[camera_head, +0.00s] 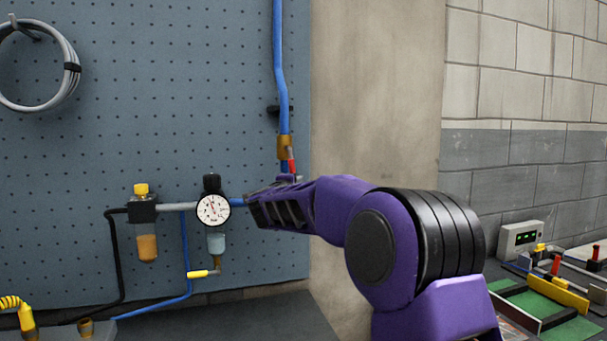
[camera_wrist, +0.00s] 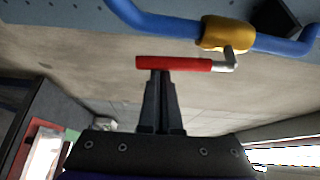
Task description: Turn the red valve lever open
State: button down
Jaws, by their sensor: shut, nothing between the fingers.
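The red valve lever (camera_wrist: 172,63) shows in the wrist view as a red sleeve on a bent metal stem. The stem joins a brass valve body (camera_wrist: 226,34) on a blue pipe (camera_wrist: 158,22). In the head view the brass valve (camera_head: 284,147) sits on the blue pipe (camera_head: 280,70), and a short part of the red lever (camera_head: 292,166) shows above my arm. My gripper (camera_wrist: 160,74) is shut and empty. Its fingertips are at the lever's red sleeve, near its middle; I cannot tell whether they touch. In the head view my arm hides the fingertips.
A pegboard (camera_head: 130,80) carries a pressure gauge (camera_head: 213,209), an amber filter bowl (camera_head: 147,247) and a coiled grey hose (camera_head: 70,75). A bench with a green mat (camera_head: 545,310) and a control box (camera_head: 521,238) stands at the right. The wall right of the valve is bare.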

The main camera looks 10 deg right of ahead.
jog(key=shift+a+m, duration=0.3)
jog(key=shift+a, duration=0.05)
dwell(0.5)
